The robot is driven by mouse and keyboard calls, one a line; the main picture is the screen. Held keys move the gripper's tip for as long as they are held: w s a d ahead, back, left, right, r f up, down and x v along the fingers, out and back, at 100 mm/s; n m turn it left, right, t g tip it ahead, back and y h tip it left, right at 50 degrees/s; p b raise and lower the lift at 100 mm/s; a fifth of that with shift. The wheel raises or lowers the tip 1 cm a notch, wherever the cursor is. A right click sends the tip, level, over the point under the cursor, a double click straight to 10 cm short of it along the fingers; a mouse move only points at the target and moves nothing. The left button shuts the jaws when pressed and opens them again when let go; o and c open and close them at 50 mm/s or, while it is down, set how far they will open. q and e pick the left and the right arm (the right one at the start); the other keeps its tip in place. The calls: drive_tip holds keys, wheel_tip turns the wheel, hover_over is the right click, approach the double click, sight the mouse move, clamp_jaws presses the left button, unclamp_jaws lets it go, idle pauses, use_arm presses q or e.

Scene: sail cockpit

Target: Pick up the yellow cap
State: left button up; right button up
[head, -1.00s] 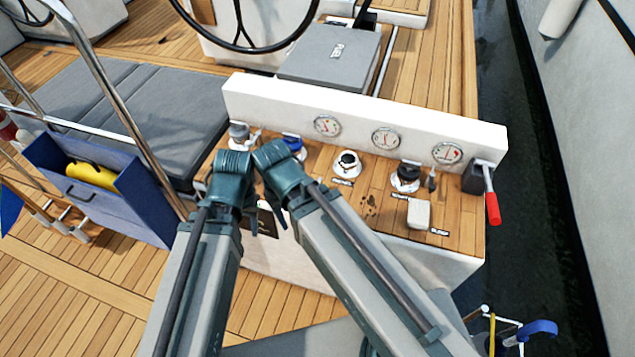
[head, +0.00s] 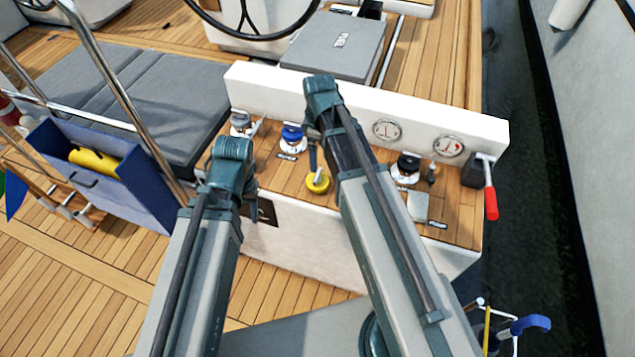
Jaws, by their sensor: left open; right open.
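The yellow cap (head: 316,184) sits on the front part of the teak-topped console, right of the blue-topped fitting. My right gripper (head: 317,171) is open and points down right at the cap, one dark finger overlapping its upper part. I cannot tell whether the fingers touch it or straddle it. My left gripper (head: 251,211) is open and empty, in front of the console's front face to the left of the cap. Its fingers are mostly hidden by its own wrist.
A blue-topped fitting (head: 291,137), a grey-topped one (head: 240,123) and a black-topped one (head: 406,168) stand on the console. A white gauge panel (head: 480,125) rises behind. A red-handled lever (head: 490,200) is at the right end. A blue locker (head: 143,192) holds something yellow at left.

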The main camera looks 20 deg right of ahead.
sight(318, 174)
drive_tip(key=shift+w+a+f+b, duration=0.1)
drive_tip(key=shift+f+b, duration=3.3)
drive_tip(key=shift+f, duration=0.05)
drive_tip(key=shift+a+f+b, duration=0.1)
drive_tip(key=shift+f+b, duration=3.25)
drive_tip(key=shift+f, duration=0.1)
drive_tip(key=shift+r, duration=0.1)
drive_tip(key=c, duration=1.2)
drive_tip(key=shift+r, duration=0.1)
drive_tip(key=shift+r+p, duration=0.55)
drive_tip(key=shift+p, duration=0.25)
wheel_tip(318, 174, up, 3)
drive_tip(key=p, duration=0.3)
drive_tip(key=s+a, duration=1.1)
drive_tip(key=shift+s+r+p, duration=0.3)
drive_tip(key=shift+r, duration=0.05)
drive_tip(key=shift+a, duration=0.1)
